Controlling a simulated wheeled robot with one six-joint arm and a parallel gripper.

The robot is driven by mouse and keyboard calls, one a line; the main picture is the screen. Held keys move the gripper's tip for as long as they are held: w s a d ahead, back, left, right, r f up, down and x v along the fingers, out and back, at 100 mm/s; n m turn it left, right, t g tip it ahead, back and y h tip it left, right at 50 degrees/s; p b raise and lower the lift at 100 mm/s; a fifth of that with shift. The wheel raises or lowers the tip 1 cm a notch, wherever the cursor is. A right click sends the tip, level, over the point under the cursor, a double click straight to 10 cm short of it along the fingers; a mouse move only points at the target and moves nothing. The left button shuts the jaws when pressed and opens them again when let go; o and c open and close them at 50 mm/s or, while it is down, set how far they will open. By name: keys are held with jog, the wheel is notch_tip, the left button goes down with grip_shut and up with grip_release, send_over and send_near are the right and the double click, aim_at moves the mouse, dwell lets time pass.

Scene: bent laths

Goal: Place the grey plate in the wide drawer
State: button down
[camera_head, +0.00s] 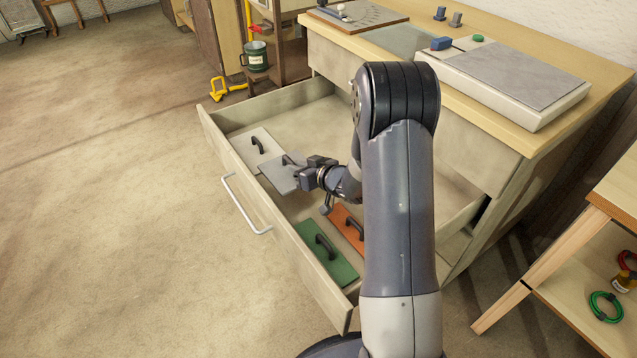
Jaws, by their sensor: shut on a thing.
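The grey plate (276,176) is a flat rectangle with a dark handle, in the left half of the open wide drawer (283,118). My gripper (299,167) reaches in from the right and is shut on the grey plate, at its handle. The jaws hide part of the handle. The plate lies within the drawer's outline, between a pale plate and the orange plate. I cannot tell whether it touches the drawer bottom or is held just above it.
The drawer also holds a pale plate (252,151), an orange plate (338,223) and a green plate (334,264), all with dark handles. My arm hides the drawer's right part. The wooden counter (430,33) stands behind. A side shelf (607,209) is at right. Floor at left is clear.

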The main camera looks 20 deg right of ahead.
notch_tip(320, 180, down, 8)
jog(key=shift+r+b, duration=0.15)
jog(key=shift+b, duration=0.9)
jog(key=c, duration=1.4)
grip_release()
jog(key=shift+c, duration=0.2)
jog(key=shift+s+r, duration=0.1)
jog(key=p+v, duration=0.2)
jog(key=v, duration=0.9)
jog(key=shift+s+d+r, duration=0.15)
jog(key=shift+s+r, duration=0.05)
jog(key=shift+s, duration=0.15)
